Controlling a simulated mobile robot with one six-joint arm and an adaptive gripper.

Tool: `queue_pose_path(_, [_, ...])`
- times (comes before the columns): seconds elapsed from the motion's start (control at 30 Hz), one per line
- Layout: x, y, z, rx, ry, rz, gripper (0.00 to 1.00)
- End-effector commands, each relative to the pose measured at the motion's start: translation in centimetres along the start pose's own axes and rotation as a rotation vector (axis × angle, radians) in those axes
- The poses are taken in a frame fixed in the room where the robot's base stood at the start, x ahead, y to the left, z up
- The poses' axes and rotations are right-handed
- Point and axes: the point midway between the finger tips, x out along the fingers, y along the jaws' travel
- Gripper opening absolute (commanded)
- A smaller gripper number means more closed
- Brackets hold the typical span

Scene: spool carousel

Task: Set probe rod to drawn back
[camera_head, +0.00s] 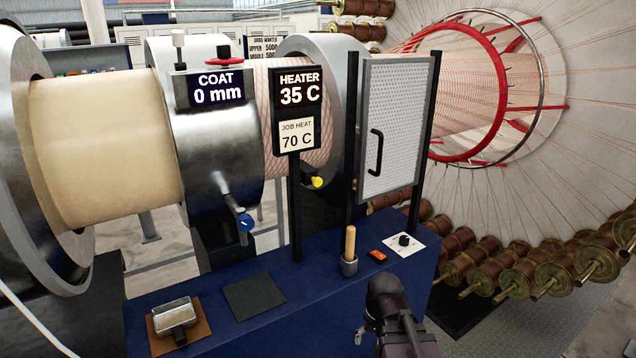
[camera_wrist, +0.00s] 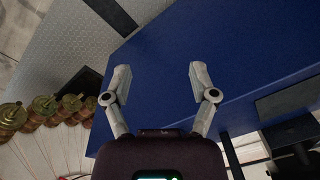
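No part is labelled as the probe rod. A short upright rod with a pale cap (camera_head: 178,48) stands on top of the metal ring housing (camera_head: 215,135), beside the display reading COAT 0 mm (camera_head: 216,89); it may be the probe rod, but I cannot tell. A lever with a blue knob (camera_head: 245,222) hangs low on the housing. My gripper (camera_wrist: 158,75) is open and empty over the blue bench top in the wrist view, well apart from the housing. In the head view my dark arm hides its fingers.
The blue bench (camera_head: 300,270) carries a metal pan (camera_head: 174,318), a dark pad (camera_head: 254,299), a wooden handle (camera_head: 350,242) in a cup, and a black dial (camera_head: 404,240). The heater sign (camera_head: 297,110) and mesh door (camera_head: 400,100) rise behind. Brass spools (camera_head: 518,280) line the right.

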Motion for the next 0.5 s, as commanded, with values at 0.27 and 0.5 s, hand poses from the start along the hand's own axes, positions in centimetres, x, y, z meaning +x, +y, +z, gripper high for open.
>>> queue_pose_path(0.27, [-2.2,-4.9,-5.7,0.305,0.115,-0.294,0.82])
queue_pose_path(0.5, [-6.3,-9.2,-11.7,0.680,0.149,-0.648,0.82])
